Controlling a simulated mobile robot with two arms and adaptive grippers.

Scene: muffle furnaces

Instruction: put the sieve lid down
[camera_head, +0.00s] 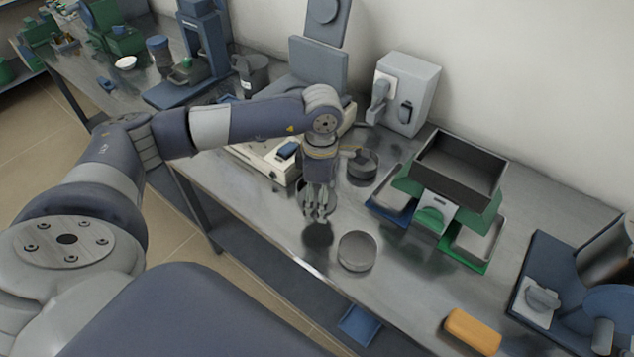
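My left gripper (317,213) points down over the front part of the steel bench. Its fingers look close together, but the view is too small to tell whether they are shut. A round grey shape (331,205) shows partly behind the fingers; I cannot tell whether it is held or stands on the bench. A dark round patch, perhaps a shadow, lies just below the fingertips. A shallow round grey piece (357,251), possibly the sieve lid or a sieve part, rests flat on the bench to the right of the gripper, apart from it. My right gripper is out of view.
A round dark pan (362,165) stands behind the gripper. A green device with a dark hopper (459,170) and side trays stands to the right. An orange block (472,331) lies at the front right. The steel bench (408,290) is bare between the round piece and the block.

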